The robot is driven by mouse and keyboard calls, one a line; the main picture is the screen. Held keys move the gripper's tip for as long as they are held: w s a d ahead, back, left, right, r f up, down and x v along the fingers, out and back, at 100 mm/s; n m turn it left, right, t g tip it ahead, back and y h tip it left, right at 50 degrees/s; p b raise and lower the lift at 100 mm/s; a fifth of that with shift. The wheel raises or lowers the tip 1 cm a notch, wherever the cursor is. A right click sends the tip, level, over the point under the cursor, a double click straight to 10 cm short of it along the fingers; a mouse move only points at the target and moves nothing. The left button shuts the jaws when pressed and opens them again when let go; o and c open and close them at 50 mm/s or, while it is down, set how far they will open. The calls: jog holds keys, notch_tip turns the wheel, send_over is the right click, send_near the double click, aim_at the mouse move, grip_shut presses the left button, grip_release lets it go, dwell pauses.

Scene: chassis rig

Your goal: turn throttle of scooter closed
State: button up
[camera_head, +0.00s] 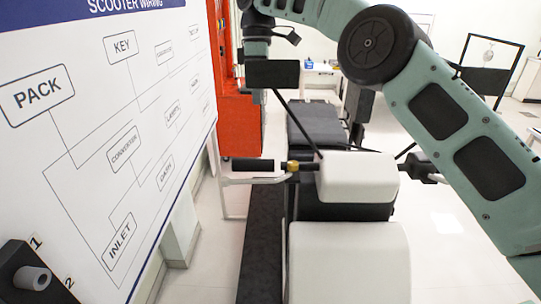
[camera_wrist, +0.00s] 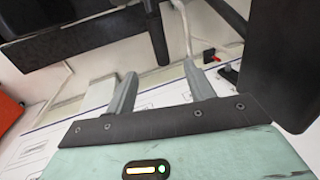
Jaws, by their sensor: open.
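The scooter's white front cowl (camera_head: 358,178) stands in the middle of the head view. A black handlebar grip (camera_head: 253,164) sticks out to its left, with a brass-coloured collar (camera_head: 291,167) at its inner end. Part of the other black grip (camera_head: 420,168) shows to the right, near my arm. My gripper (camera_head: 272,74) hangs above and beyond the left grip, clear of it; its fingers are hard to make out there. In the wrist view my gripper (camera_wrist: 158,70) has its two grey fingers spread with nothing between them. I cannot tell which way the throttle is turned.
A large wiring board (camera_head: 110,130) stands close on the left. A red cabinet (camera_head: 240,110) is behind the left grip. A black rod (camera_head: 295,122) slants up from the cowl. The scooter's dark seat (camera_head: 317,122) extends behind it. Clear floor (camera_head: 455,230) lies at the right.

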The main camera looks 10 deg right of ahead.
jog(key=p, duration=0.4)
send_near(253, 165)
jog(key=f, duration=0.3)
jog(key=d+f, duration=0.1)
jog(key=f, duration=0.2)
jog(key=s+f, duration=0.1)
jog(key=f, duration=0.2)
jog(key=shift+s+d, duration=0.1)
jog(key=shift+d, duration=0.3)
jog(key=c, duration=1)
